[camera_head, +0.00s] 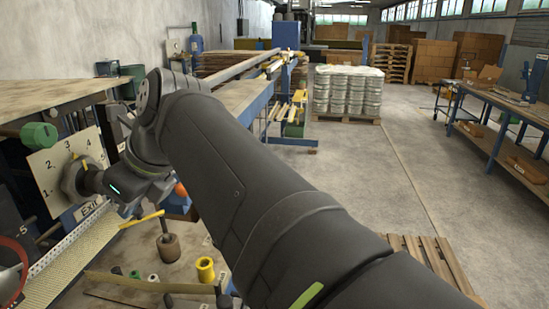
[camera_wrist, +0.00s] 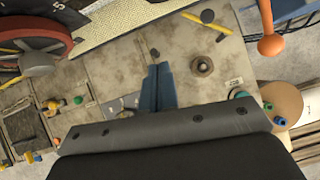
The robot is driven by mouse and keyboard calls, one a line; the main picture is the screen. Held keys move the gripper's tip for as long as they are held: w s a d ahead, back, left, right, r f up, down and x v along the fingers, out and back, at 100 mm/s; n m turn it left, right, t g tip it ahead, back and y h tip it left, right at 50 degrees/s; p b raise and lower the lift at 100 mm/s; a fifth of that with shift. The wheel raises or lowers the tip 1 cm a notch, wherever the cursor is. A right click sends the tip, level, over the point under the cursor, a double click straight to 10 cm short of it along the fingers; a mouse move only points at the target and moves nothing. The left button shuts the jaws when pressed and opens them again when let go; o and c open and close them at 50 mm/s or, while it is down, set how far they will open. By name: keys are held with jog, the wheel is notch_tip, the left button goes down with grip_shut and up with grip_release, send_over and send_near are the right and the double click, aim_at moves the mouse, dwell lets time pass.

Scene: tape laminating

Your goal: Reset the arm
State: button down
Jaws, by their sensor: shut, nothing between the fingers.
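My gripper (camera_wrist: 158,72) shows in the wrist view as two blue fingers side by side, shut with nothing between them. It is over a worn, stained work surface (camera_wrist: 125,62). In the head view my dark grey arm reaches from the lower right to the upper left, then bends down beside a white numbered dial plate (camera_head: 45,165).
A round knob (camera_wrist: 202,65) on the surface and a red wheel (camera_wrist: 30,35) show in the wrist view. An orange ball-ended lever (camera_wrist: 270,46) is at upper right. In the head view, a yellow spool (camera_head: 205,269) stands below the arm. The floor (camera_head: 370,190) to the right is mostly clear.

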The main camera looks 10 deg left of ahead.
dwell(0.3)
jog(key=w+a+f, duration=0.2)
jog(key=f, duration=0.1)
jog(key=w+a+f, duration=0.1)
jog(key=a+f, duration=0.1)
jog(key=f, duration=0.1)
jog(key=w+a+f, duration=0.2)
jog(key=f, duration=0.1)
jog(key=shift+w, duration=0.3)
jog(key=shift+w+a+f, duration=0.25)
jog(key=shift+w+a, duration=0.2)
jog(key=shift+a, duration=0.05)
